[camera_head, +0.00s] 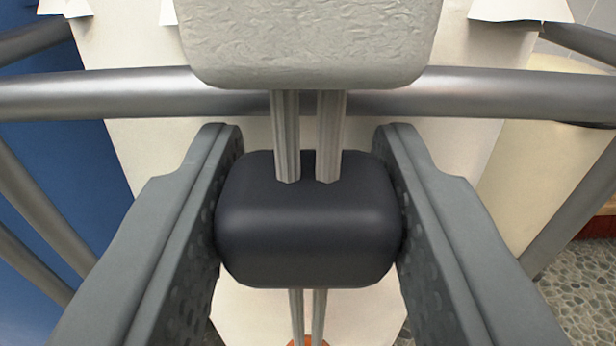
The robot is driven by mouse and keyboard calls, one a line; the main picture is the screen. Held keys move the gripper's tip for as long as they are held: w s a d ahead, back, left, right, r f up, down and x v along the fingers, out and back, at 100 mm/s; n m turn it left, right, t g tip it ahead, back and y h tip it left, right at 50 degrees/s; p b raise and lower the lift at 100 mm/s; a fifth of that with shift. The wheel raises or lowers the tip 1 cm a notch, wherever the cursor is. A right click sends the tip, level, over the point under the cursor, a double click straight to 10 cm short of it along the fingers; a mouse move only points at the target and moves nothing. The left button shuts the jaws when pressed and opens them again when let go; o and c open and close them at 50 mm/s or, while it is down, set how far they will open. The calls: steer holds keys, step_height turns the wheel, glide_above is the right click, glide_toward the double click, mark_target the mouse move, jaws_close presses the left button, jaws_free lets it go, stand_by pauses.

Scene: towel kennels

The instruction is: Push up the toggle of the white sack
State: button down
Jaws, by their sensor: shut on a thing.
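The dark toggle (308,235) is a rounded navy-black block in the centre of the view. Two pale grey cords (308,125) run into its top and come out below it. My gripper (309,215) has one finger on each side of the toggle, both against its sides. Above the toggle, with a short length of cord between, is a large off-white textured block (310,40). The pale sack (160,150) hangs behind, partly hidden by the toggle, my fingers and a metal bar.
A grey metal bar (480,93) crosses the view behind the cords. Slanting metal tubes (40,205) stand at both sides. A blue sack (70,160) is at left and a cream one (545,160) at right. Pebbled floor (585,280) shows at lower right.

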steer(key=shift+r, duration=0.7)
steer(key=c, duration=0.9)
jaws_free()
steer(key=s, duration=1.7)
steer(key=shift+s, duration=0.25)
